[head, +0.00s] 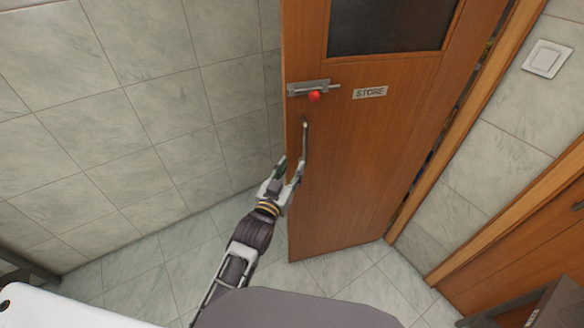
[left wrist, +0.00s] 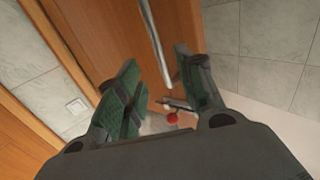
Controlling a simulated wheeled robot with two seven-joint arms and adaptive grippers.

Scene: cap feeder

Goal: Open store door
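The wooden store door (head: 350,180) stands swung open, apart from its frame at the right, with a dark window and a STORE sign (head: 370,92). A metal bolt (head: 308,88) with a red knob (head: 314,97) sits near its free edge. The bar handle (head: 304,140) is below the bolt. My left gripper (head: 288,168) is at the handle's lower part. In the left wrist view its fingers (left wrist: 160,85) are apart, and the handle (left wrist: 155,40) runs between them with visible gaps. The red knob also shows there (left wrist: 172,118). My right gripper is not in view.
A tiled wall (head: 130,110) lies to the left of the door. The wooden frame (head: 465,130) and a light switch (head: 547,58) are at the right. Another wooden door (head: 540,255) is at lower right. Tiled floor (head: 345,270) shows below the store door.

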